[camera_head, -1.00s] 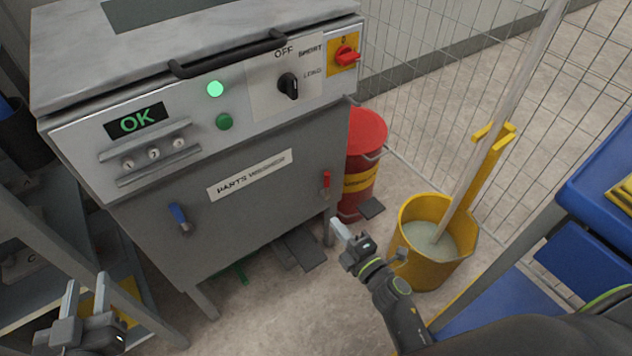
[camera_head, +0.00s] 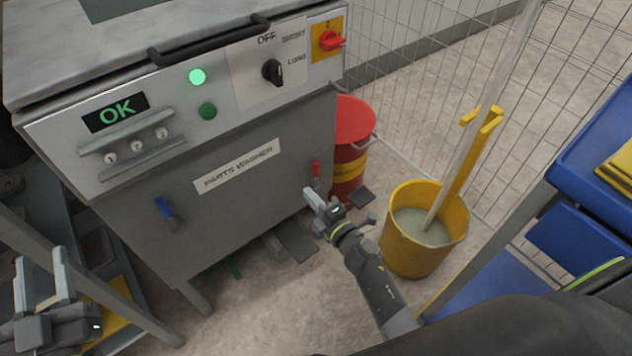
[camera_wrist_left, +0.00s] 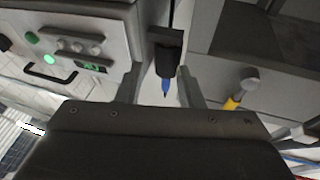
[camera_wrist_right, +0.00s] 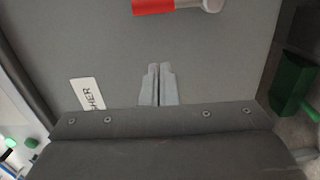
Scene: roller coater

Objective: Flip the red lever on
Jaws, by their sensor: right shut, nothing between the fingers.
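The red lever (camera_head: 316,169) is on the lower right of the grey parts washer's front panel (camera_head: 235,215). Its red handle points up from a grey pivot in the head view. Part of the lever also shows at the top edge of the right wrist view (camera_wrist_right: 153,6). My right gripper (camera_head: 310,194) is shut and empty, just below the lever in the head view, and appears apart from it. Its closed fingers also show in the right wrist view (camera_wrist_right: 160,68). My left gripper (camera_head: 41,268) is open at the lower left, away from the lever.
A blue lever (camera_head: 167,211) is on the panel's left. A red rotary switch (camera_head: 331,40) and black dial (camera_head: 272,71) are above. A red drum (camera_head: 352,135), yellow mop bucket (camera_head: 415,252) and blue cart (camera_head: 590,170) stand right. A shelf (camera_head: 120,300) is left.

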